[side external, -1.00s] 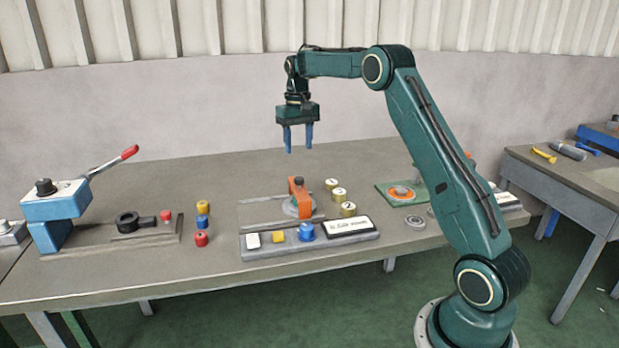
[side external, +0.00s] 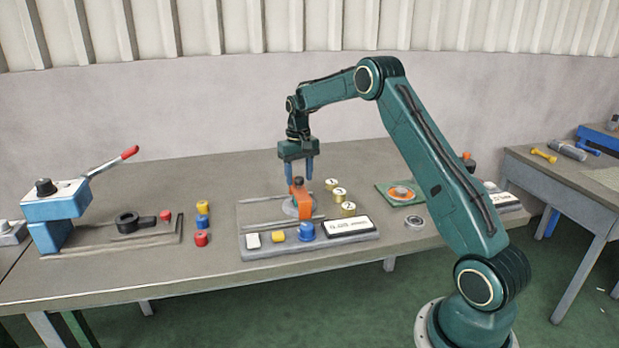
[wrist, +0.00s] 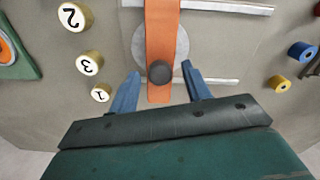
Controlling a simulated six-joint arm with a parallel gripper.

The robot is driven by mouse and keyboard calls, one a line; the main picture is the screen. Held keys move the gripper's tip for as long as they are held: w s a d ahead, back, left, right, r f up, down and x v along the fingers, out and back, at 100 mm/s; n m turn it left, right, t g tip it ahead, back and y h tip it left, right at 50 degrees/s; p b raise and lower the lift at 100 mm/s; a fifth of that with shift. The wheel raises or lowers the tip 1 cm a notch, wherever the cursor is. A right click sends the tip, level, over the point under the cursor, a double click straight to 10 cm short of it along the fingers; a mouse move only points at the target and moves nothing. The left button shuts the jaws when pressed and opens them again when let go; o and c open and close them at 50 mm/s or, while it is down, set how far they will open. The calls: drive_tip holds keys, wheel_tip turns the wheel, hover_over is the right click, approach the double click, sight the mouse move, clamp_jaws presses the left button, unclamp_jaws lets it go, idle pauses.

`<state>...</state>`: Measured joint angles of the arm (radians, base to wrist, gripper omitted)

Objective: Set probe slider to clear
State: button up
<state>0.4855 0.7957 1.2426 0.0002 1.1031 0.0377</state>
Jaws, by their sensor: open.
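An orange slider (side external: 301,203) with a dark round knob (side external: 297,181) stands on a grey round disc between two thin rails on the bench. The wrist view shows the orange arm (wrist: 161,35) lengthwise, with the dark knob (wrist: 159,72) near its lower end. My gripper (side external: 299,178) is open and points down over the knob. In the wrist view its blue fingertips (wrist: 160,82) lie on either side of the knob, with gaps between. Contact with the slider cannot be seen. No label reading "clear" is legible.
Brass numbered cylinders (side external: 340,194) stand right of the slider. A grey panel (side external: 270,252) with white, yellow and blue buttons and a display lies in front. A blue lever press (side external: 55,205) is at left. Open bench lies behind the slider.

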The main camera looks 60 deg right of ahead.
clamp_jaws()
drive_tip(key=w+a, duration=0.9)
drive_tip(key=shift+w+a, duration=0.25)
drive_tip(key=shift+w, duration=0.05)
drive_tip(key=shift+r, duration=0.1)
unclamp_jaws()
drive_tip(key=shift+a, duration=0.1)
